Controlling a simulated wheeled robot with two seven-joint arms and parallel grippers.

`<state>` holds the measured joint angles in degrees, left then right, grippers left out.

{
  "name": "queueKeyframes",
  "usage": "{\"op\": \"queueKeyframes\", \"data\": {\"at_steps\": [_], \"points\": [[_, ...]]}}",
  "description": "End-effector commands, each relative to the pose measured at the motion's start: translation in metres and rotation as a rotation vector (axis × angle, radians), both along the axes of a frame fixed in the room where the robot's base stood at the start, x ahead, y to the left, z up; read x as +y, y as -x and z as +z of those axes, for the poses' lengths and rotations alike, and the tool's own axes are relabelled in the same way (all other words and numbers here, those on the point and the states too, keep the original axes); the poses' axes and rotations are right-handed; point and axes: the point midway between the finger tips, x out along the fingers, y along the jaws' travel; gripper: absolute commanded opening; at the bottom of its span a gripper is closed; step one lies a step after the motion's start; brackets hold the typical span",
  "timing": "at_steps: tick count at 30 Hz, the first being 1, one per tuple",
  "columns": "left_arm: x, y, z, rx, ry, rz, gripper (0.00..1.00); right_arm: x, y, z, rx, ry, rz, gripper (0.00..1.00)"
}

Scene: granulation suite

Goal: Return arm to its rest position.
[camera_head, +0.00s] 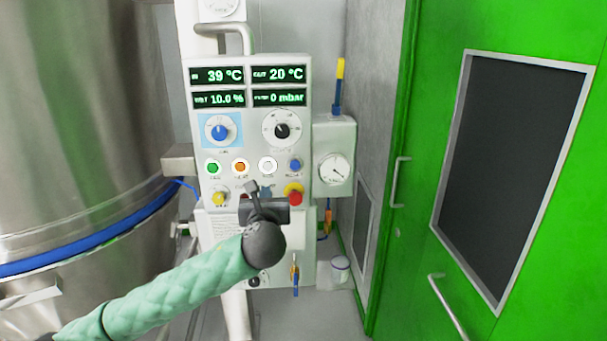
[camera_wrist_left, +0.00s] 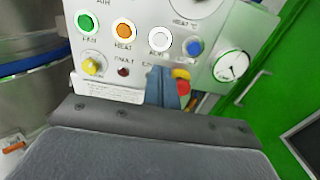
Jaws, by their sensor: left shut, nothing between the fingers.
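My left arm, in a pale green sleeve, comes in from the lower left of the head view. My left gripper (camera_head: 252,188) is shut and empty in front of the lower part of a white control panel (camera_head: 248,120). In the left wrist view the shut fingers (camera_wrist_left: 163,88) stand in front of the panel's lower button row, left of the red emergency button (camera_wrist_left: 183,88). They hide part of that row. I cannot tell whether the fingertips touch the panel. My right gripper is not in view.
A large steel vessel (camera_head: 80,120) with a blue band stands at the left. A green door (camera_head: 425,120) with a dark window is at the right. A gauge box (camera_head: 333,172) adjoins the panel. A small white tub (camera_head: 340,270) sits on the floor.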

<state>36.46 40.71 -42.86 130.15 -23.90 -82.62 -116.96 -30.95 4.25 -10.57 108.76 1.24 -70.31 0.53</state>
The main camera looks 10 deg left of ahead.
Motion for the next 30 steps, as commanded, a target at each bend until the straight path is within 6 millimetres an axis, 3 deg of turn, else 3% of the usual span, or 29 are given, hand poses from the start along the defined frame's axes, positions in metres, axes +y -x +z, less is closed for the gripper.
{"op": "queueKeyframes", "data": {"at_steps": [5, 14, 26, 30], "points": [[0.000, 0.000, 0.000, -0.034, 0.116, -0.001, 0.00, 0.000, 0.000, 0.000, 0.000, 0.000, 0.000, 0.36], [-0.008, -0.005, -0.005, -0.145, 0.632, -0.039, 0.00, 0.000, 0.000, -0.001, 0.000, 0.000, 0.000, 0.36], [0.005, -0.046, -0.014, -0.245, 1.387, 0.005, 0.00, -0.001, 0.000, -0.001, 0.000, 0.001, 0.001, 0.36], [0.006, -0.061, -0.028, -0.262, 1.643, 0.056, 0.00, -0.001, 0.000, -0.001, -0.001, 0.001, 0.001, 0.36]]}}
